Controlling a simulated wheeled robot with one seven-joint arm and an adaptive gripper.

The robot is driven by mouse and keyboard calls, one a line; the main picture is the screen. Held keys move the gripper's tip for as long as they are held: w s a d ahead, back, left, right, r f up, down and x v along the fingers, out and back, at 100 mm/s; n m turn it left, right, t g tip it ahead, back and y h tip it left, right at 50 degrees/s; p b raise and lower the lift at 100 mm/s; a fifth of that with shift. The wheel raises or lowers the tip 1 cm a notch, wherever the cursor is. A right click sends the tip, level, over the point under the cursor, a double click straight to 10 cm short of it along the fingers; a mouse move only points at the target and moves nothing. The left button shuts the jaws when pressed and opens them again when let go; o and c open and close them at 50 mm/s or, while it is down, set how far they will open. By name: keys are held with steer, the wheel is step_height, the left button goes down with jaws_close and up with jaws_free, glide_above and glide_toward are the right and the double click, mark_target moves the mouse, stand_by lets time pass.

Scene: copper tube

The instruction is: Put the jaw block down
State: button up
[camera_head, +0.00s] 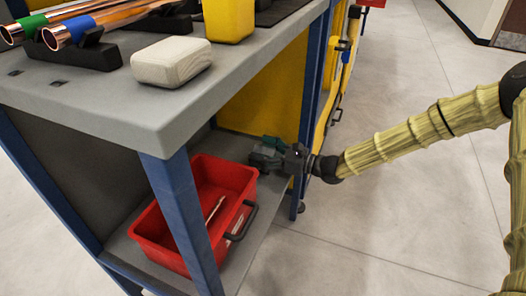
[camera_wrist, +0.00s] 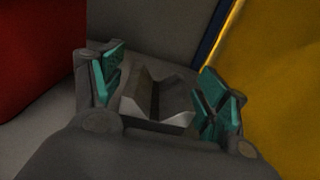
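The jaw block (camera_wrist: 157,100) is a grey block with a V-shaped groove. In the wrist view it sits between the two teal-padded fingers of my gripper (camera_wrist: 160,92), low over or on the grey shelf surface. The fingers stand apart, with a narrow gap showing beside the block, so the gripper looks open around it. The block's underside is hidden. In the head view my gripper (camera_head: 268,152) reaches in from the right over the lower shelf (camera_head: 262,222) of the bench, behind the red bin. The block cannot be clearly told apart from the gripper there.
The red bin (camera_head: 165,238) with a thin light object inside stands on the lower shelf, close left of the gripper. A yellow panel (camera_head: 270,98) and blue bench posts (camera_head: 181,215) are close by. The benchtop (camera_head: 120,105) overhangs the shelf and bears copper tubes and a pale block.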

steer(key=shift+r, duration=0.15)
steer(key=shift+s+d, duration=0.15)
steer(key=shift+d, duration=0.25)
steer(key=p+v, duration=0.4)
steer(key=v, duration=0.7)
